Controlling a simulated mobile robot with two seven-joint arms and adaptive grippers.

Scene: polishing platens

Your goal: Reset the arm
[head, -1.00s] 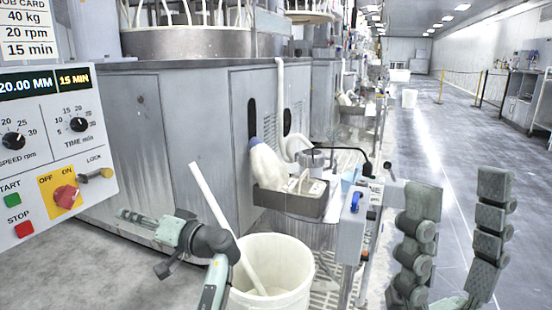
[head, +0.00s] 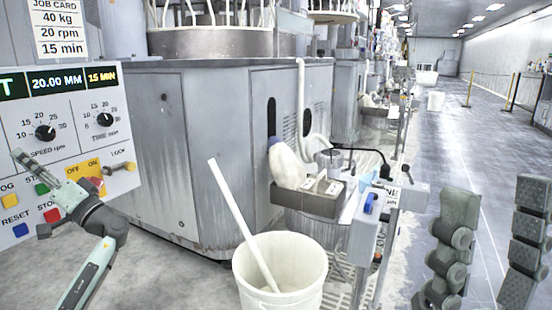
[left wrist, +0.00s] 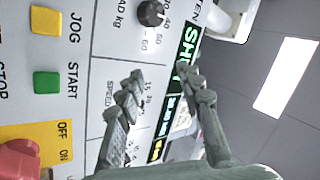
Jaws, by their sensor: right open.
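My left gripper (head: 24,156) is in front of the lower part of the control panel (head: 72,78) in the head view, seen nearly edge-on. In the left wrist view its two fingers (left wrist: 163,82) are spread with nothing between them, over the panel's face. My right gripper (head: 495,192) is at the lower right of the head view, its two fingers upright, wide apart and empty. The red rotary switch (head: 99,186) on its yellow plate is partly hidden behind my left arm. The panel display reads 20.00 MM and 15 MIN.
A white bucket (head: 310,264) with a pale stick (head: 240,218) leaning in it stands on the floor at centre. Behind it is a grey tray (head: 328,203) holding a bottle (head: 286,165). A grey machine cabinet (head: 190,150) stands behind.

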